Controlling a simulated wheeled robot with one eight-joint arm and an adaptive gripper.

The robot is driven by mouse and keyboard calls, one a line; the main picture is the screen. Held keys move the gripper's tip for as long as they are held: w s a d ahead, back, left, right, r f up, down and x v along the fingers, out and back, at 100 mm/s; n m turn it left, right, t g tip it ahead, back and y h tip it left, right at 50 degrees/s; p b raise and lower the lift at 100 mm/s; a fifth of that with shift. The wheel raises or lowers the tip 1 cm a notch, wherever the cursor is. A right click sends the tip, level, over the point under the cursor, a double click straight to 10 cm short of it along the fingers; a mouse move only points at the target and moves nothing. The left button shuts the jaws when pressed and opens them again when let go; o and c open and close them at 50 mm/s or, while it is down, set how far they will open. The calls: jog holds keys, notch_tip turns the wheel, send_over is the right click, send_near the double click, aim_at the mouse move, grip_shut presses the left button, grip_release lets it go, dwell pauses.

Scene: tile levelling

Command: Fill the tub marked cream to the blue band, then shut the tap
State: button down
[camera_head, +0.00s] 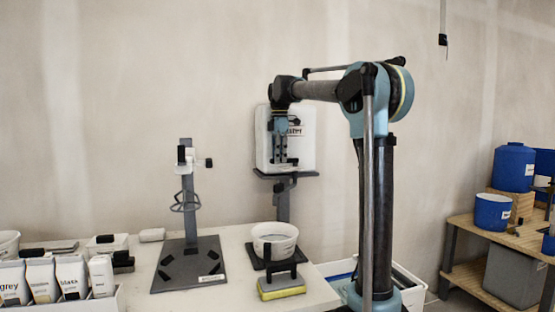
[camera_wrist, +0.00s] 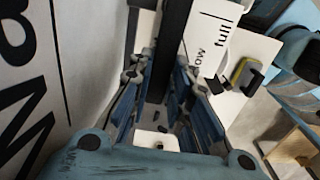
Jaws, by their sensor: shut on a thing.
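A white tub (camera_head: 274,242) stands upright on a dark stand below the water container (camera_head: 305,145). The lettering on its side is too small to read, and I cannot make out a blue band or the level inside. My gripper (camera_head: 282,160) is in front of the container, above the tub. In the wrist view my gripper (camera_wrist: 168,100) has its blue-grey fingers closed about a dark upright bar (camera_wrist: 170,45), which looks like the tap's lever. The tap's spout and any stream of water are hidden or too small to see.
A dark plate with a post (camera_head: 188,268) stands to the left. Cartons (camera_head: 70,278) line the front left. Blue tubs (camera_head: 493,211) sit on a wooden shelf at right. The wrist view shows a card marked "full" and "low" (camera_wrist: 215,35).

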jog(key=c, duration=1.5)
grip_release()
jog(key=shift+w+a, duration=0.1)
jog(key=shift+a, duration=0.05)
jog(key=shift+r, duration=0.1)
notch_tip(320, 180, up, 12)
jog(key=shift+f, duration=0.1)
